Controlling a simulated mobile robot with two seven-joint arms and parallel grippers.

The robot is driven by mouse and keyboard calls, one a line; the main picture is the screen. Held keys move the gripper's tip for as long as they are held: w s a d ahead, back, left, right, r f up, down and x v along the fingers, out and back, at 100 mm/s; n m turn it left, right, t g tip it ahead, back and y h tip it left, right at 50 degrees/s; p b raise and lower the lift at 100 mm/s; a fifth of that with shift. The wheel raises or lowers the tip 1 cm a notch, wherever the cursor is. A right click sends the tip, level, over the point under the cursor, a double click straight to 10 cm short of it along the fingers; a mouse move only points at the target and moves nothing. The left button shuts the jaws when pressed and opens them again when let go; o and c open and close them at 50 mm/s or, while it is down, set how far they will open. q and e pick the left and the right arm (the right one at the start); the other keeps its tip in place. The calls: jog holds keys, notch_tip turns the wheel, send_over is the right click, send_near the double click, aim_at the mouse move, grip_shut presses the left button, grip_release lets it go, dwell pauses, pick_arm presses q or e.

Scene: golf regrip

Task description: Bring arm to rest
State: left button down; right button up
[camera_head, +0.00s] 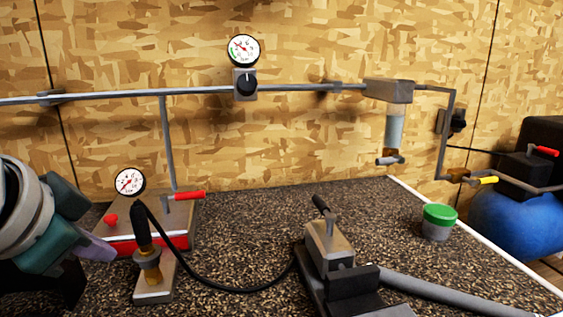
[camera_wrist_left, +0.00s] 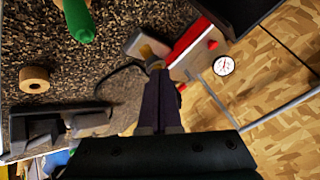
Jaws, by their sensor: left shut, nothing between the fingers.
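My left gripper (camera_head: 105,250) is at the far left of the head view, with its arm coming in from the left edge. In the left wrist view its dark fingers (camera_wrist_left: 158,78) lie together, with nothing seen between them. The fingertips are close to the red-and-grey box (camera_head: 120,238) in the head view, at its left; whether they touch it I cannot tell. My right gripper is not in view.
A black-handled brass tool (camera_head: 150,262) stands on a block, with a black hose. A vise (camera_head: 328,245) and grey shaft (camera_head: 450,296) are at front right, near a green-lidded jar (camera_head: 438,221). A pipe (camera_head: 190,91) crosses the back wall. The worktop's middle is mostly clear.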

pick_arm(q)
jog(key=s+d+g+h+p, duration=0.2)
jog(key=s+d+h+p, duration=0.15)
jog(key=s+d, duration=0.6)
jog(key=s+a+n+g+y+p, duration=0.1)
jog(key=s+a+n+g+p, duration=0.15)
jog(key=s, duration=0.45)
jog(key=s+a+n+g+y+p, duration=0.1)
jog(key=s+a+n+p, duration=0.1)
jog(key=s+a, duration=0.35)
jog(key=w+d+p+v, duration=0.1)
jog(key=w+p+v, duration=0.1)
jog(key=p+v, duration=1)
jog(key=w+r+p+v, duration=0.1)
jog(key=w+p+v, duration=0.2)
jog(key=p+v, duration=0.9)
jog(key=w+d+r+p+v, duration=0.1)
jog(key=w+p+v, duration=0.2)
jog(key=p+v, duration=0.9)
jog(key=shift+d+r+t+p, duration=0.25)
jog(key=shift+r+t+p, duration=0.15)
jog(key=shift+p, duration=0.5)
